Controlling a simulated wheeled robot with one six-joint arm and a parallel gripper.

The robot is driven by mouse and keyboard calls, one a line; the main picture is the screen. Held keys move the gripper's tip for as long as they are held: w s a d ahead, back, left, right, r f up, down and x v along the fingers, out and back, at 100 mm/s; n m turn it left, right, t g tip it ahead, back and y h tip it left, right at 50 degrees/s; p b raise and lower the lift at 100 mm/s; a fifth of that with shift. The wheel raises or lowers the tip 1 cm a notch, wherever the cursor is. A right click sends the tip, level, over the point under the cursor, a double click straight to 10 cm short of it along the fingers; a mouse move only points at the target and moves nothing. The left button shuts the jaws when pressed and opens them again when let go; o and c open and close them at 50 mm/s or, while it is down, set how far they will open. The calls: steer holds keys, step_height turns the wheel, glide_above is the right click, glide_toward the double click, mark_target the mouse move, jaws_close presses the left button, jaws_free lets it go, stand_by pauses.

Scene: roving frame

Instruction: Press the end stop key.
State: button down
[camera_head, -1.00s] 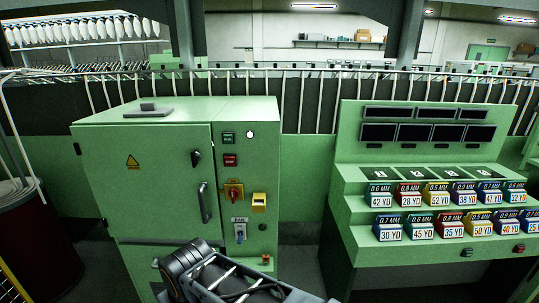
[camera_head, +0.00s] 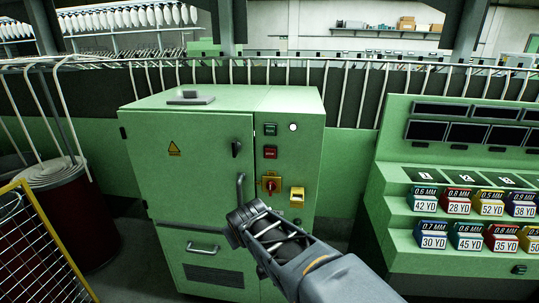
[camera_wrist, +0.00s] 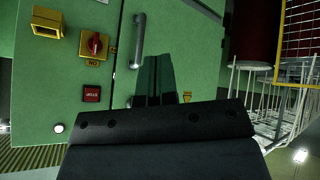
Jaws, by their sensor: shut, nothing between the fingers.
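A red key (camera_head: 270,152) sits on the narrow front panel of the green cabinet (camera_head: 190,130), below a green key (camera_head: 270,129). In the wrist view, which is turned over, the red key (camera_wrist: 91,93) seems to read STOP. My gripper (camera_wrist: 153,78) shows there as two dark fingers, shut and empty, in front of the cabinet door to the right of the red key, apart from it in the picture. In the head view my arm crosses the lower part of the cabinet, and the fingertips cannot be made out.
A red rotary switch (camera_head: 271,185) on a yellow plate and a yellow box (camera_head: 297,196) lie below the red key. A door handle (camera_wrist: 138,40) is near the fingers. A console (camera_head: 450,220) stands right, a mesh guard (camera_head: 30,250) and red drum (camera_head: 70,215) left.

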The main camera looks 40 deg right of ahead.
mark_target(269, 157)
steer(key=w+d+r+n+t+y, duration=0.1)
steer(key=w+d+r+n+t, duration=0.2)
steer(key=w+d+n+t, duration=0.1)
steer(key=w+d+r+n+t+y, duration=0.2)
steer(key=w+d+n+t, duration=0.3)
steer(key=d, duration=0.6)
steer(key=shift+w+r+n+t+p, duration=0.4)
steer(key=shift+w+r, duration=0.5)
steer(key=shift+w, duration=0.5)
steer(key=shift+d, duration=0.1)
steer(key=shift+w+d, duration=0.1)
steer(key=shift+w+d+p, duration=1.25)
steer(key=shift+w+d, duration=1.7)
steer(key=shift+w, duration=0.15)
steer(key=shift+w+d, duration=0.1)
steer(key=shift+w+d, duration=0.2)
